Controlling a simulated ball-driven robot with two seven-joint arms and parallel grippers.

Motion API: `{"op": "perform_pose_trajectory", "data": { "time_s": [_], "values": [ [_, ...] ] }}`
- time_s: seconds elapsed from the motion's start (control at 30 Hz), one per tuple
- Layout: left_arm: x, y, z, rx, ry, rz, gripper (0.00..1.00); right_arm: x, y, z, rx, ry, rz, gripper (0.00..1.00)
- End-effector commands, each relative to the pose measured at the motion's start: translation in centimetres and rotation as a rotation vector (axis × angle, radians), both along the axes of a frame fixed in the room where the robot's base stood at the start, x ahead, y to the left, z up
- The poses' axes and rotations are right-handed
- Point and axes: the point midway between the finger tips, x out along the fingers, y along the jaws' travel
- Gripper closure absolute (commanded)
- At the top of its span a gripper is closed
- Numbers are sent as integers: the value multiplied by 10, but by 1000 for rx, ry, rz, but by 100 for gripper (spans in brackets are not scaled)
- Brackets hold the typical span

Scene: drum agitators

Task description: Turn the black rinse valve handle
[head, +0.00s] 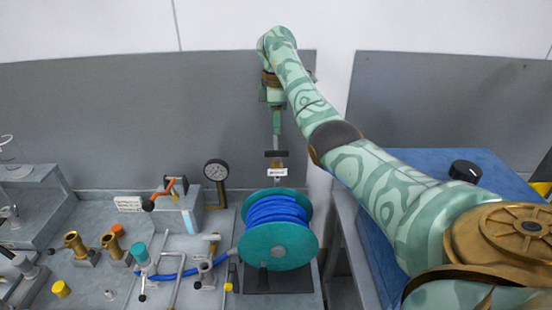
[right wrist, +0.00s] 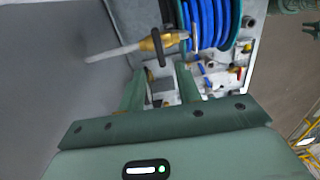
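In the right wrist view the black handle (right wrist: 158,47) crosses the brass valve body (right wrist: 172,39), with a pale pipe running left. My right gripper (head: 277,138) reaches down just above the handle. In the right wrist view my right gripper (right wrist: 160,76) has its two fingers apart and empty. The handle lies just beyond the fingertips, roughly in line with the gap; I see no contact.
A teal reel with blue hose (head: 275,226) stands close in front of the valve. A pressure gauge (head: 216,170) and an orange-handled valve (head: 165,190) are to its left. A grey panel (head: 120,120) rises behind. A blue surface with a black knob (head: 465,171) is at right.

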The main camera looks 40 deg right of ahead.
Motion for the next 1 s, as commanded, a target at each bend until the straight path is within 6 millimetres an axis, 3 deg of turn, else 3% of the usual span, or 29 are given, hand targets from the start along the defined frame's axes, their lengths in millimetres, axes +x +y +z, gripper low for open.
{"op": "perform_pose_trajectory", "data": {
  "time_s": [0.03,0.3,0.5,0.77,0.9,1.0],
  "values": [
    [-1,0,-14,-1,1,0,69,0,0,-22,0,4,1,66],
    [2,-10,-23,-14,-3,3,69,0,0,-70,1,1,1,66],
    [2,-10,-26,-13,-4,4,69,0,0,-85,-1,-1,0,66],
    [3,-9,-25,-12,-4,3,69,0,0,-86,0,-1,0,66],
    [3,-7,-25,-10,-5,2,69,0,0,-86,0,-1,0,100],
    [3,-7,-25,-9,-4,2,69,0,0,-86,0,-1,0,100]
  ]
}}
